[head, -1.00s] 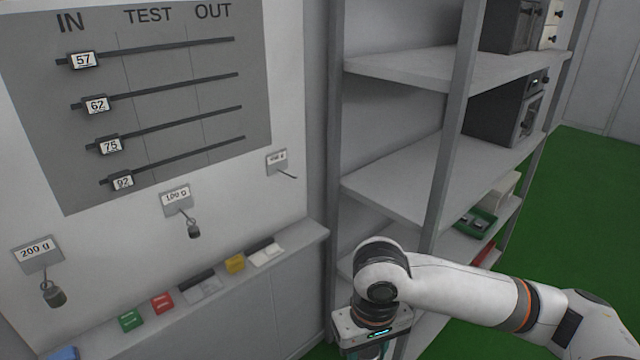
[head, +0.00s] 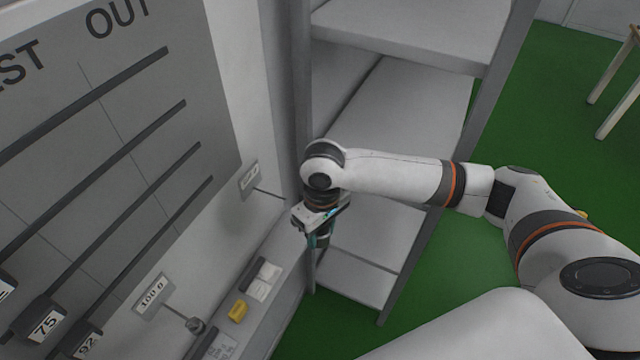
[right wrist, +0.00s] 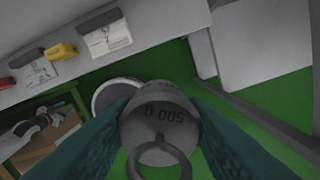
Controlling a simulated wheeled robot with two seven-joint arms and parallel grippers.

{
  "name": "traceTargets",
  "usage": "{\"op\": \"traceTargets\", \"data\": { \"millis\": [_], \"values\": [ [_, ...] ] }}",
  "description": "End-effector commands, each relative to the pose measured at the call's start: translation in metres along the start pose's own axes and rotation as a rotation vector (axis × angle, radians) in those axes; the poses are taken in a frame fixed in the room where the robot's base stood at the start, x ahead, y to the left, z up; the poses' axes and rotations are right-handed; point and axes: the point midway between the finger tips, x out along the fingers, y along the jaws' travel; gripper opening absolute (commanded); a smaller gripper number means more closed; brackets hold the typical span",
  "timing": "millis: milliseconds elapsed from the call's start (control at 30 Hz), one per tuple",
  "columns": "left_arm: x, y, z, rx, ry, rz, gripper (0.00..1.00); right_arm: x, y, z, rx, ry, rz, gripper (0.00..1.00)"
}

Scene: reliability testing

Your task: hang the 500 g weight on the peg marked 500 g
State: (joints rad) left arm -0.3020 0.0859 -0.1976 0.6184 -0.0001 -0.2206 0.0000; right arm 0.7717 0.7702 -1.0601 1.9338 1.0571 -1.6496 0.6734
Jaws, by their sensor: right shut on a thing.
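The grey 500 g weight (right wrist: 165,125) is in the right wrist view, its ring toward the bottom of the picture and its "500 g" marking upside down. My right gripper (head: 317,240) is shut on it, with teal fingers on both sides. In the head view the weight is hard to make out at the fingers. A thin peg (head: 270,193) sticks out from a small wall plate (head: 249,180), whose label is too small to read. My right gripper appears just right of and below the peg's tip; the depth between them is unclear. My left gripper is not in view.
The 100 g plate (head: 151,293) has a weight (head: 195,325) on its peg. A ledge below holds a yellow block (head: 238,311) and cards (head: 263,282). A grey shelf rack (head: 400,110) stands right of the wall, close behind my right arm. Green floor lies beyond.

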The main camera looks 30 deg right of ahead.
Motion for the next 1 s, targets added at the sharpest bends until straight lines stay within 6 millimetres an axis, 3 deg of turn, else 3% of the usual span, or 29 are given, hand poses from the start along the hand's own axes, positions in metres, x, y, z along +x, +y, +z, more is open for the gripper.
{"op": "traceTargets", "data": {
  "millis": [33,200,300,467,1000],
  "values": [
    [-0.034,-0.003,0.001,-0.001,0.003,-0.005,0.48,-0.021,-0.002,0.004,-0.037,0.003,-0.003,0.0],
    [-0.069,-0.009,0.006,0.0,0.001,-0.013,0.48,-0.023,-0.012,0.012,-0.161,0.001,-0.019,0.0],
    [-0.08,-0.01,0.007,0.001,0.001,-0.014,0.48,-0.021,-0.016,0.015,-0.207,-0.001,-0.027,0.0],
    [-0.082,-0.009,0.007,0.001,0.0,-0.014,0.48,-0.017,-0.018,0.018,-0.239,-0.002,-0.033,0.0],
    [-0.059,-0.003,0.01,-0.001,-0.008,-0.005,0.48,-0.011,-0.009,0.043,-0.24,-0.004,-0.033,0.0]
  ]
}}
